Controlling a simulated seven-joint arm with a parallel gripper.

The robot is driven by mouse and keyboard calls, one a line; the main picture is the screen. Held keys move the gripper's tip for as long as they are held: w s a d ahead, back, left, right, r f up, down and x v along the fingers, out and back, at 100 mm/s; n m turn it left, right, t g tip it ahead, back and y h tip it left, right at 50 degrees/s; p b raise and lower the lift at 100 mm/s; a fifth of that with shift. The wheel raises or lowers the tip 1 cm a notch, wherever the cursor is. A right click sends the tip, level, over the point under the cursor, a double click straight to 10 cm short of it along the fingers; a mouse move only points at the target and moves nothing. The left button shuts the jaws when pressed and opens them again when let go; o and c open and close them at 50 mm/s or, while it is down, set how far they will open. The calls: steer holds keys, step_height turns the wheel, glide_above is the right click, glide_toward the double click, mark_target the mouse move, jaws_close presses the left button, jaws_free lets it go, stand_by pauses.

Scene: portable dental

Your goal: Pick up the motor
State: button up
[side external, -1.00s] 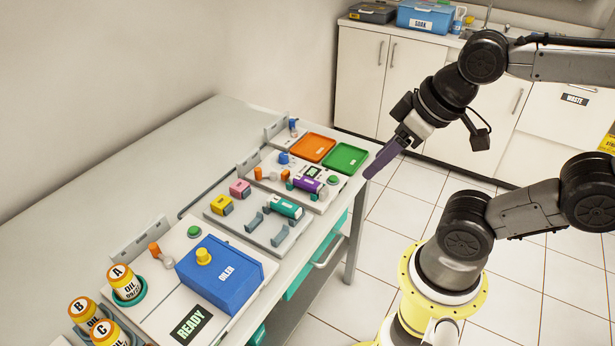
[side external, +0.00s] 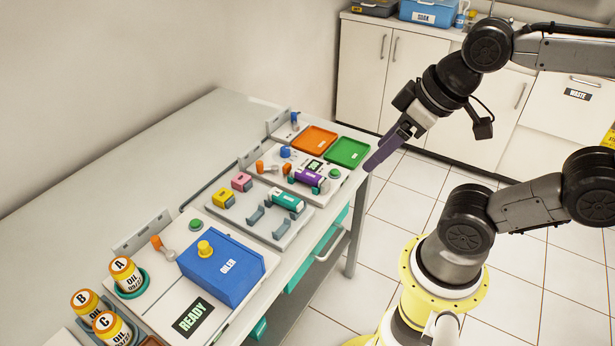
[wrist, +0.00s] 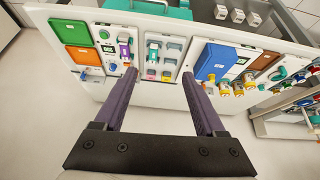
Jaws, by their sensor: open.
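Two small motor-like cylinders lie on the bench, and I cannot tell for certain which is the motor. A teal one with a white label (side external: 287,200) rests at a grey tray (side external: 262,228) with upright cradles. A purple one with a white label (side external: 308,180) sits on the white station behind it. In the wrist view the purple one (wrist: 124,50) and the teal one (wrist: 153,53) lie beyond my fingers. My gripper (side external: 372,166) is open and empty, in the air off the bench's right end. Its two purple fingers are wide apart in the wrist view (wrist: 159,74).
A blue oiler box (side external: 222,268) stands near the front, with oil bottles (side external: 127,273) to its left. Yellow (side external: 222,199) and pink (side external: 242,182) blocks sit behind the cradles. Orange (side external: 314,139) and green (side external: 347,152) trays lie at the far end.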

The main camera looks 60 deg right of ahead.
steer(key=w+r, duration=0.3)
steer(key=w, duration=0.1)
steer(key=g, duration=0.6)
glide_above(307, 173)
steer(key=shift+m, duration=0.3)
steer(key=f, duration=1.9)
steer(key=shift+w+f, duration=0.2)
steer(key=shift+f, duration=0.1)
steer(key=f, duration=0.5)
steer(key=shift+s, duration=0.3)
steer(key=shift+f, duration=0.75)
